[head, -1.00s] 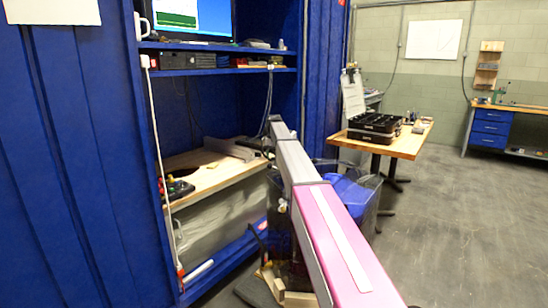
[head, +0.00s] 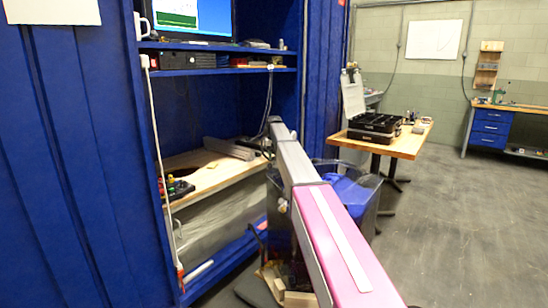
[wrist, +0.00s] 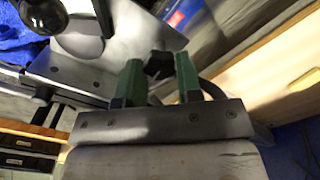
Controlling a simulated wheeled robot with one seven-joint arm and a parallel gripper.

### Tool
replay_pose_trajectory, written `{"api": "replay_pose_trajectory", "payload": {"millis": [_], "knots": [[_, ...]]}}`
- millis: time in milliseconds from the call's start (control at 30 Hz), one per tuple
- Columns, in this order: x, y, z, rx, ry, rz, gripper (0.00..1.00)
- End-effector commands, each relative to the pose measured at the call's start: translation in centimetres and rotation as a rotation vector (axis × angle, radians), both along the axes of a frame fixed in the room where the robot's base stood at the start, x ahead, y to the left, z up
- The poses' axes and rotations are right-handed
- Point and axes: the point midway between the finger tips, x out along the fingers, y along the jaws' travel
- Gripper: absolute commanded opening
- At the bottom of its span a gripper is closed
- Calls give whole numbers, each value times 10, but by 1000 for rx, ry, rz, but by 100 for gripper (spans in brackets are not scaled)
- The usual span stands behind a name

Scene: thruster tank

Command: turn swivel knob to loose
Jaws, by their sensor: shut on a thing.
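The swivel knob (wrist: 158,64) is a small black star-shaped knob near the middle of the wrist view. My gripper (wrist: 160,76) has green fingers, one on each side of the knob. It is shut on the knob. A flat grey metal plate (wrist: 115,60) with screws lies behind the fingers, and the knob sits near its edge. In the head view my pink and grey arm reaches toward the blue cabinet, and neither my fingertips nor the knob can be made out there.
A blue cabinet (head: 75,160) with shelves and a wooden worktop (head: 212,178) stands at the left. A wooden table (head: 405,147) carries black cases (head: 374,127). The floor at the right is clear.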

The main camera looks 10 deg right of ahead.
Motion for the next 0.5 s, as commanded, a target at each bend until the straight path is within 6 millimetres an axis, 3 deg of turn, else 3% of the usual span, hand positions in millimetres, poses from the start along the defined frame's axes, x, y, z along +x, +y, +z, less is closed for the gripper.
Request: {"api": "replay_pose_trajectory", "payload": {"millis": [500], "knots": [[0, 0, 0, 0, 1, 325, 9]]}}
